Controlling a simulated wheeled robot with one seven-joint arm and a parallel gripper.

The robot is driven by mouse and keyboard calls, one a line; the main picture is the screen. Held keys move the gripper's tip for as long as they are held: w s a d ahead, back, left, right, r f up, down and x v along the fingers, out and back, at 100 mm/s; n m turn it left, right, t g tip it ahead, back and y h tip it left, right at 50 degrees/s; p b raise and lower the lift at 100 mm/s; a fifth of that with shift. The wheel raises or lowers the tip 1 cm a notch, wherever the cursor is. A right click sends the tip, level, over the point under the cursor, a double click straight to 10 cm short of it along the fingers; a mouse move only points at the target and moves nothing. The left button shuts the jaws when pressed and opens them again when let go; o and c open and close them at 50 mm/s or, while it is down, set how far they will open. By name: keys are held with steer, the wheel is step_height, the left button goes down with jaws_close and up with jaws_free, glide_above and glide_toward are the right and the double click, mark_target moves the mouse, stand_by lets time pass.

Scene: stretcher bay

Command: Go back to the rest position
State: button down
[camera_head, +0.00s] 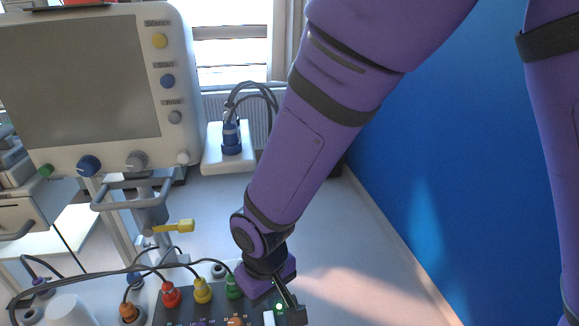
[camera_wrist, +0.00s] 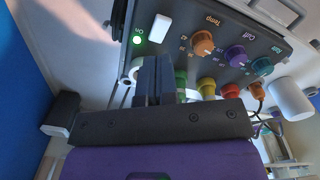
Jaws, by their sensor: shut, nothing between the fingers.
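My gripper (camera_head: 292,303) is at the bottom of the head view, at the end of my purple arm, by the right end of a dark control panel (camera_head: 185,316). In the wrist view my gripper's fingers (camera_wrist: 154,64) are shut together and empty. They point at the panel (camera_wrist: 182,25), close to the white switch (camera_wrist: 160,28) and the lit green "On" light (camera_wrist: 138,40). I cannot tell whether the fingers touch the panel. The green light also shows in the head view (camera_head: 279,307). Part of the panel is hidden behind the fingers.
Red (camera_head: 170,294), yellow (camera_head: 202,291) and green (camera_head: 233,287) plugs with cables stand along the panel's back. The panel's knobs include an orange Temp knob (camera_wrist: 203,42). A large monitor (camera_head: 82,85) stands at the left. Open floor (camera_head: 355,260) lies right, before a blue wall (camera_head: 440,150).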

steer(key=w+d+r+m+t+y, duration=0.1)
steer(key=w+d+r+m, duration=0.15)
steer(key=d+r, duration=0.75)
steer(key=w+d+r+m+t, duration=0.15)
steer(key=w+d+r, duration=0.25)
steer(key=d+r, duration=0.5)
steer(key=s+d+r+m+t, duration=0.1)
steer(key=s+d+r+m, duration=0.1)
steer(key=s+d+r, duration=0.3)
steer(key=s+d+r+m+t+h, duration=0.1)
steer(key=s+d+r, duration=0.4)
steer(key=d, duration=0.7)
steer(key=shift+s+m+t, duration=0.35)
steer(key=shift+s+m, duration=0.25)
steer(key=shift+m, duration=0.2)
steer(key=shift+a, duration=0.1)
